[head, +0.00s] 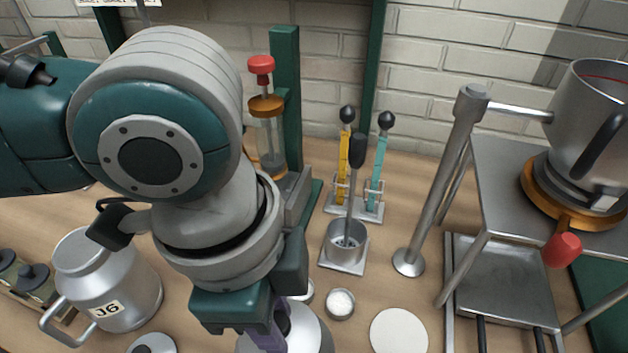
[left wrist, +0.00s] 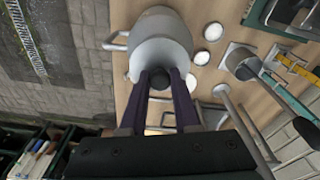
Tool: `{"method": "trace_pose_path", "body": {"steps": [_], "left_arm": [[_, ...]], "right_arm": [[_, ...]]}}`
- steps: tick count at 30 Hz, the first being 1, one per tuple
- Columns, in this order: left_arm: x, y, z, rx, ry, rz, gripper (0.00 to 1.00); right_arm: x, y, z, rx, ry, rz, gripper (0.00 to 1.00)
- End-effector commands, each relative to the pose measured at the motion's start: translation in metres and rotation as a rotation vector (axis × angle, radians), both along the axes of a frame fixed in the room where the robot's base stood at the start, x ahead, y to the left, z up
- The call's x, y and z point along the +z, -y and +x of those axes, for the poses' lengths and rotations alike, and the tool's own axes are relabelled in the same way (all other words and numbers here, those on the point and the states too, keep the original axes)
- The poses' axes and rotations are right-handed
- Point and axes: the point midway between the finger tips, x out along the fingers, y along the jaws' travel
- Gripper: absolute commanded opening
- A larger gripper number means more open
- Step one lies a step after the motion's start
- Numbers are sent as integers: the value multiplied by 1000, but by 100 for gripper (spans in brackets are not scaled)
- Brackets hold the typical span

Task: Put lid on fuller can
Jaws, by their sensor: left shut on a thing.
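My left gripper (head: 275,330) comes down at the bottom centre of the head view. It is shut on the black knob of a pale round lid (head: 308,338). In the left wrist view the gripper (left wrist: 164,82) has purple fingers on both sides of the knob, and the lid (left wrist: 150,52) lies against the mouth end of a silver can (left wrist: 165,22). I cannot tell whether the lid is seated. Another silver can (head: 105,285), labelled J6, stands at the left; my arm partly hides its top. My right gripper is not in view.
A dark-knobbed disc (head: 152,344) lies by the J6 can. A dish of white grains (head: 340,303) and a white disc (head: 399,332) are to the right of the gripper. Levers (head: 358,180), a metal post (head: 440,180) and a stand with a pot (head: 590,120) are behind.

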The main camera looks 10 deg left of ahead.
Motion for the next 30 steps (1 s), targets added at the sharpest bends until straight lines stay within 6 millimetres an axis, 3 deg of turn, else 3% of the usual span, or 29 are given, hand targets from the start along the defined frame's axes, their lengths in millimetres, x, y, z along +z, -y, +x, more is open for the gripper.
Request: {"method": "trace_pose_path", "body": {"steps": [30], "left_arm": [[-1,0,1,1,2,0,0]], "right_arm": [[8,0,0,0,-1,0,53]]}}
